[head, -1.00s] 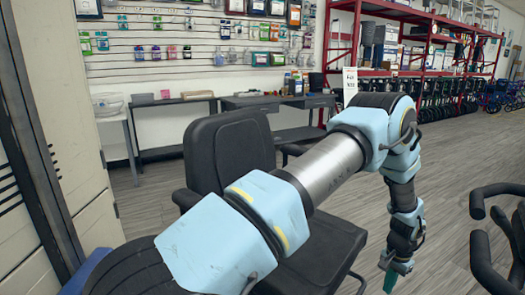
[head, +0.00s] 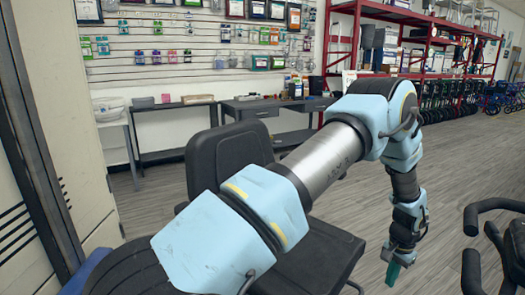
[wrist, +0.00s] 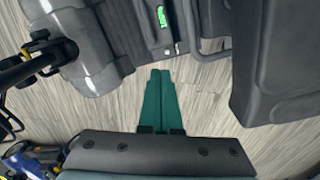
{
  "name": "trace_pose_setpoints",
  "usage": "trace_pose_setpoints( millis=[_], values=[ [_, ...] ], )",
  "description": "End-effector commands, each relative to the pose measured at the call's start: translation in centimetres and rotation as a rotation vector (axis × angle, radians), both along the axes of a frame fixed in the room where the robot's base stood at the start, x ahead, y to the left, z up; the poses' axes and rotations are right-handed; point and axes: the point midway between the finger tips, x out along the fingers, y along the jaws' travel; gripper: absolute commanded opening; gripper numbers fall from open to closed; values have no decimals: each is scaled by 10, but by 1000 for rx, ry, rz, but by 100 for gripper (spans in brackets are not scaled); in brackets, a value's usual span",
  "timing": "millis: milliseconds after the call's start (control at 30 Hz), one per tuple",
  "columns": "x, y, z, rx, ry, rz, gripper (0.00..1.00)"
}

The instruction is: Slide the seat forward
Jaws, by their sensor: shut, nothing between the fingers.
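The black scooter seat stands in the middle of the head view, with its upright backrest (head: 230,150) and its cushion (head: 318,262) partly hidden behind my arm. My gripper (head: 392,274) hangs low, to the right of the cushion in the head view, with its teal fingers pointing down and a gap of floor beside it. In the wrist view the teal fingers (wrist: 159,92) are together and empty. A dark padded part (wrist: 275,65) is to their right; I cannot tell which part of the seat or scooter it is.
Black handlebars (head: 492,222) stand at the right edge. A grey scooter body (wrist: 85,50) and a black part with a green label (wrist: 157,25) lie close to the fingers in the wrist view.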

Motion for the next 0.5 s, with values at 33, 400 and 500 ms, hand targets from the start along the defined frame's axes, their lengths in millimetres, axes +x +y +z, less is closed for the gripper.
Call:
trace_pose_setpoints(
  millis=[33,400,500],
  values=[
    [0,0,7,0,0,0,0],
    [0,0,35,0,0,0,0],
    [0,0,41,0,0,0,0]
  ],
)
